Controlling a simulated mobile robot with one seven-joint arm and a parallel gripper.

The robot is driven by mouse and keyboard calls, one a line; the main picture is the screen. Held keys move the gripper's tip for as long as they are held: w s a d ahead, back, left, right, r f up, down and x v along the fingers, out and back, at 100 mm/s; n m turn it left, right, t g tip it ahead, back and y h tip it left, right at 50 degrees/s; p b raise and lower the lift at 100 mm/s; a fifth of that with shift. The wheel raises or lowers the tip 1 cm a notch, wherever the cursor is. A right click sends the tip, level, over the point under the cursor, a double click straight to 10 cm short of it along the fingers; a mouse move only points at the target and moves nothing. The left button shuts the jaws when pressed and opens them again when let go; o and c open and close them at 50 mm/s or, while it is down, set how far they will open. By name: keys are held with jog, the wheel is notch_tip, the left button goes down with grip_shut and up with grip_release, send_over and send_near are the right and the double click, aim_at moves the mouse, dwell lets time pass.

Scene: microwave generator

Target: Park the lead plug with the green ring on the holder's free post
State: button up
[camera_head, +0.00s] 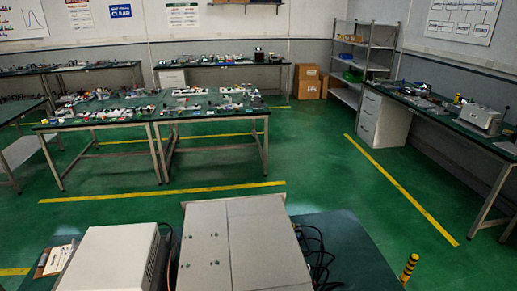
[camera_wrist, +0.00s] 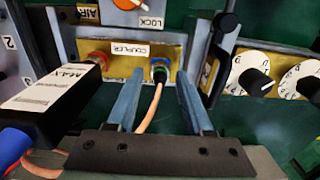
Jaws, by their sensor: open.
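In the wrist view, a plug with a green ring (camera_wrist: 159,70) sits at a brass-coloured panel (camera_wrist: 118,62) labelled COUPLER. Its ring also shows blue, and a copper-coloured lead (camera_wrist: 149,112) runs down from it towards me. My gripper (camera_wrist: 160,80) is open. Its two blue-grey fingers stand on either side of the plug and lead, with a visible gap on each side. I cannot make out a holder or a free post in either view. The head view does not show my gripper or the plug.
A black box labelled MAX (camera_wrist: 62,92) stands close on the left, near a red-ringed connector (camera_wrist: 97,59). Two dials with black knobs (camera_wrist: 257,80) are on the right. In the head view, grey cabinets (camera_head: 240,240) stand in front, with green floor (camera_head: 330,165) beyond.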

grip_shut()
dwell(1.4)
jog(key=shift+r, duration=0.1)
jog(key=shift+r+p, duration=2.9)
jog(key=shift+p, duration=0.15)
